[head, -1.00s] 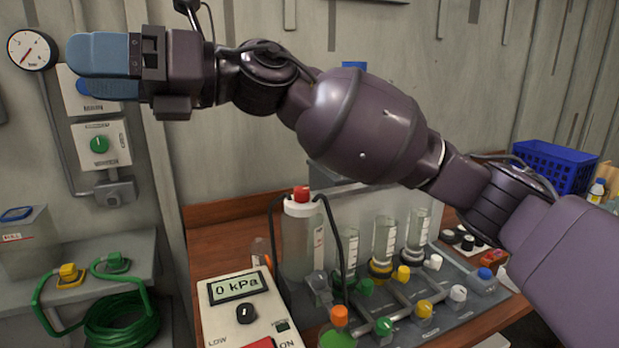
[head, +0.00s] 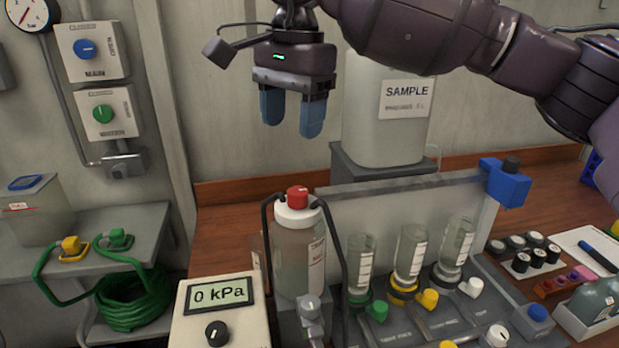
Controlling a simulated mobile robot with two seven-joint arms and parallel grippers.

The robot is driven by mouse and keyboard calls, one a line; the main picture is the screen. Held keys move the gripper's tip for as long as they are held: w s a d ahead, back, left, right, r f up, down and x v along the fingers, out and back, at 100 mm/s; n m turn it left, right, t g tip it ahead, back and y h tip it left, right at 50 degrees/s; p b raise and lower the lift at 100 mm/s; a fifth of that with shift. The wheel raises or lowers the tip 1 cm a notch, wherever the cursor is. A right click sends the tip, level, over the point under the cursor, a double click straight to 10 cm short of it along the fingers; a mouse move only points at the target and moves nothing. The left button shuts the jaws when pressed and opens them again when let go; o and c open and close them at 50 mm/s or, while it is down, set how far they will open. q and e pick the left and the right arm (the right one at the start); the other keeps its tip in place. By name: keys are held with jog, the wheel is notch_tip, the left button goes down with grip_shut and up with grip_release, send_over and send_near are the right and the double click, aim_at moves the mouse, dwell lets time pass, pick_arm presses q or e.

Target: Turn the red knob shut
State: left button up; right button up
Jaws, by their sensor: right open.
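The red knob (head: 297,196) sits on the white cap of a clear bottle (head: 298,260) in the middle of the head view. Its whole side facing me shows. My right gripper (head: 291,122) hangs above the knob with its two blue fingers pointing down. The fingers are apart with nothing between them, and a clear gap lies between their tips and the knob. My left gripper is not in view.
Dark tubes (head: 335,240) rise on both sides of the bottle. A pressure box reading 0 kPa (head: 220,292) stands in front on the left. Smaller jars (head: 410,250) with coloured valves stand to the right. A SAMPLE container (head: 385,135) stands behind on the right.

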aim_at(297, 191)
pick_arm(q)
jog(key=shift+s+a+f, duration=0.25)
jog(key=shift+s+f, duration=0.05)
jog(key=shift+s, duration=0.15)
pick_arm(e)
jog(key=shift+n+h, duration=0.4)
jog(key=shift+n, duration=0.1)
jog(key=f, duration=1)
jog(key=shift+s+d+f, duration=0.25)
jog(key=shift+s+f, duration=0.05)
jog(key=shift+s, duration=0.1)
jog(key=shift+c, duration=0.2)
jog(key=c, duration=0.9)
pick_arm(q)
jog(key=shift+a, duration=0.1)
